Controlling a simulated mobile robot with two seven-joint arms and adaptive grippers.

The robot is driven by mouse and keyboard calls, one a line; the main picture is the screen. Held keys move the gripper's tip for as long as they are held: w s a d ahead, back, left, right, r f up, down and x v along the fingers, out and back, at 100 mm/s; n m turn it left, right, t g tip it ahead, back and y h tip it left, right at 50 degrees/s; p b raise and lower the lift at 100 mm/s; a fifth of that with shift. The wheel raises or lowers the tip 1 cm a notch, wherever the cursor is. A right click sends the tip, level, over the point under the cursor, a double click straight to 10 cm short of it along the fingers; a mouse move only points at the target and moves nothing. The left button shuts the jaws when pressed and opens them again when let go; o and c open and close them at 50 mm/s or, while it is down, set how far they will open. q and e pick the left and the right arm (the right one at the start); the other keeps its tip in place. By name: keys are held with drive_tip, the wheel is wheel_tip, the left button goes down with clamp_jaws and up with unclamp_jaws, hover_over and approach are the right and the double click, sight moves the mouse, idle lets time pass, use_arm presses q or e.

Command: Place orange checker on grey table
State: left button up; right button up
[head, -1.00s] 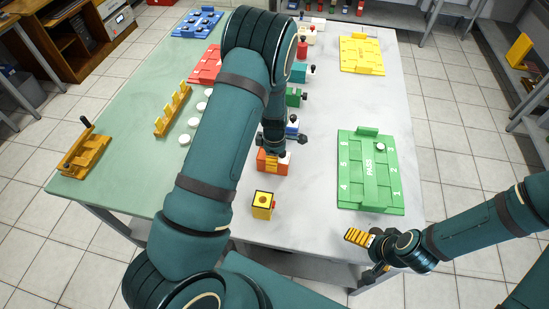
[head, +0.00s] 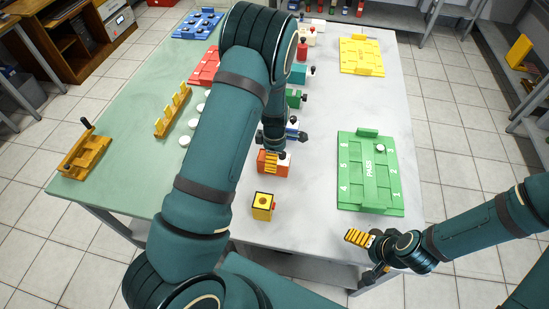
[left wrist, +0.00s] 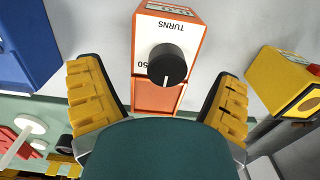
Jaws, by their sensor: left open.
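The orange checker (head: 273,169) is an orange box with a white face. In the left wrist view its face (left wrist: 165,29) reads TURNS and carries a black knob. It stands on the light grey table (head: 315,215), right of the green part. My left gripper (head: 274,152) points down over the checker. In the left wrist view the open gripper (left wrist: 158,88) has one yellow-padded finger on each side of the checker, with gaps, apparently not touching it. My right gripper (head: 366,254) hangs by the table's front right edge; its finger gap is unclear.
A yellow box (head: 263,206) stands in front of the checker and a blue one (head: 292,127) behind it. A green PASS board (head: 370,180) lies to the right, with a yellow board (head: 361,55) farther back. Grey surface between the checker and the PASS board is clear.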

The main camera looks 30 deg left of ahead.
drive_tip(key=shift+w+d+r+p, duration=0.1)
drive_tip(key=shift+w+r+p, duration=0.15)
drive_tip(key=shift+r+p, duration=0.6)
use_arm(q)
wheel_tip(320, 180, up, 10)
drive_tip(key=shift+r, duration=0.25)
drive_tip(key=shift+s, duration=0.15)
use_arm(e)
drive_tip(key=shift+s, duration=0.1)
